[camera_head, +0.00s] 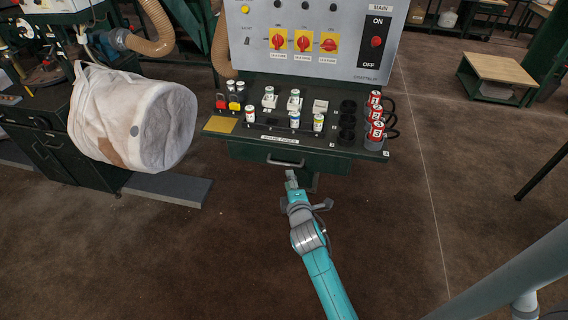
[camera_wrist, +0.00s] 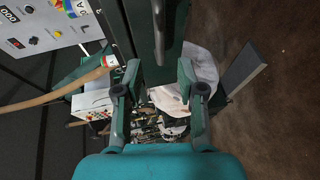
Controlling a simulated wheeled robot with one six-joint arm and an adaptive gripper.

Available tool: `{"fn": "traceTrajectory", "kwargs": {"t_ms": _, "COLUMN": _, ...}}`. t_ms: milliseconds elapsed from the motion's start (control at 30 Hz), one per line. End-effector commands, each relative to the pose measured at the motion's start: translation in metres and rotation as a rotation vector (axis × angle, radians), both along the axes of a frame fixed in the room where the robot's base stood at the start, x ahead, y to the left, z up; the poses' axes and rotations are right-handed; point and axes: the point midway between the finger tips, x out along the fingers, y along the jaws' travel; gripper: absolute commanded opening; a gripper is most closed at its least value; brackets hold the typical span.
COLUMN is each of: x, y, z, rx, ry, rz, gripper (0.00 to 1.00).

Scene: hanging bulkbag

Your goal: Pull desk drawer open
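The dark green desk drawer (camera_head: 265,154) sits under the front edge of the desk (camera_head: 225,130) and looks shut. Its grey bar handle (camera_head: 283,162) runs along its front. My gripper (camera_head: 291,176) is just in front of and below the handle, with a small gap seeming to lie between them. In the wrist view my gripper (camera_wrist: 158,72) is open, with nothing between its two fingers. The handle (camera_wrist: 159,32) shows there as an upright bar beyond the fingertips, roughly in line with the gap between them.
A control panel (camera_head: 345,62) with red and yellow switches rises behind the desk. A white bulkbag (camera_head: 130,120) hangs at left above a grey floor slab (camera_head: 170,188). The floor in front is clear.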

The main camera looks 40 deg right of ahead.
Motion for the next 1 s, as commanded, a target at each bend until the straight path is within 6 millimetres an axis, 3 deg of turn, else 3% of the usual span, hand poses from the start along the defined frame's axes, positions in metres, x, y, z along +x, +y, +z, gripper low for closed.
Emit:
{"fn": "traceTrajectory", "kwargs": {"t_ms": 500, "x": 0.071, "y": -0.04, "z": -0.014, "rx": 0.001, "ry": -0.002, "rz": 0.0, "gripper": 0.39}}
{"fn": "traceTrajectory", "kwargs": {"t_ms": 700, "x": 0.083, "y": -0.046, "z": -0.017, "rx": 0.002, "ry": -0.002, "rz": 0.0, "gripper": 0.39}}
{"fn": "traceTrajectory", "kwargs": {"t_ms": 1000, "x": 0.084, "y": -0.047, "z": -0.017, "rx": 0.002, "ry": -0.002, "rz": 0.0, "gripper": 0.39}}
